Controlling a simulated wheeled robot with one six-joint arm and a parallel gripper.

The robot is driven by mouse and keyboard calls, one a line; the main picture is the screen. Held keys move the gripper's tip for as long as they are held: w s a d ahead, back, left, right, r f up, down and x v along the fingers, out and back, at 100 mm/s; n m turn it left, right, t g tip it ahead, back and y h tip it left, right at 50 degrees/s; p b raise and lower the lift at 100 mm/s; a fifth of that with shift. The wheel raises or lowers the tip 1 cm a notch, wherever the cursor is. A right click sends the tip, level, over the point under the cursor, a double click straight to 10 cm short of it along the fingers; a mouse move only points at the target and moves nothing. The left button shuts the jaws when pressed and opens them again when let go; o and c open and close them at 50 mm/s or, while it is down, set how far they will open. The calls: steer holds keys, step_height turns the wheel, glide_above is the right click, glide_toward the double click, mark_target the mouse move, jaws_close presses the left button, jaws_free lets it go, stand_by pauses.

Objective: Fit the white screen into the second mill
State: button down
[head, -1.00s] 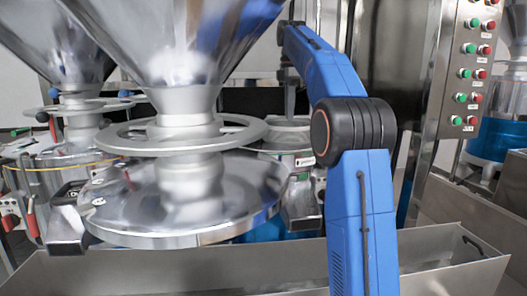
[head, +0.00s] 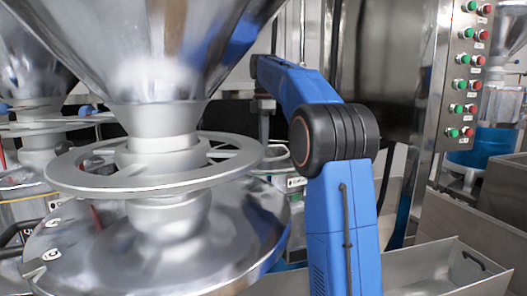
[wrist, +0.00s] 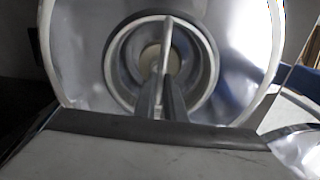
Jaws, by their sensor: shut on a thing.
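My gripper (wrist: 161,95) shows only in the wrist view, with its two dark fingers shut on a thin pale upright piece. I take this piece, seen edge-on, to be the white screen (wrist: 166,38). Behind it is a shiny round metal funnel (wrist: 85,45) with concentric rings around a pale centre. I cannot tell whether the screen touches the rings. In the head view, a large mill with a steel hopper (head: 150,45), a spoked ring (head: 110,182) and a round lid (head: 110,262) stands close at left. Which mill is the second is unclear.
Another mill (head: 35,70) stands at the far left edge. A steel trough (head: 430,268) lies at the lower right. A panel of green and red buttons (head: 460,85) stands on the right, with a blue container (head: 485,145) beyond it.

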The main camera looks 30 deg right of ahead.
steer(key=shift+f, duration=1.7)
steer(key=c, duration=1.8)
jaws_free()
steer(key=shift+c, duration=0.2)
steer(key=shift+r, duration=0.1)
step_height(320, 180, up, 7)
steer(key=shift+r, duration=0.2)
steer(key=shift+s, duration=0.1)
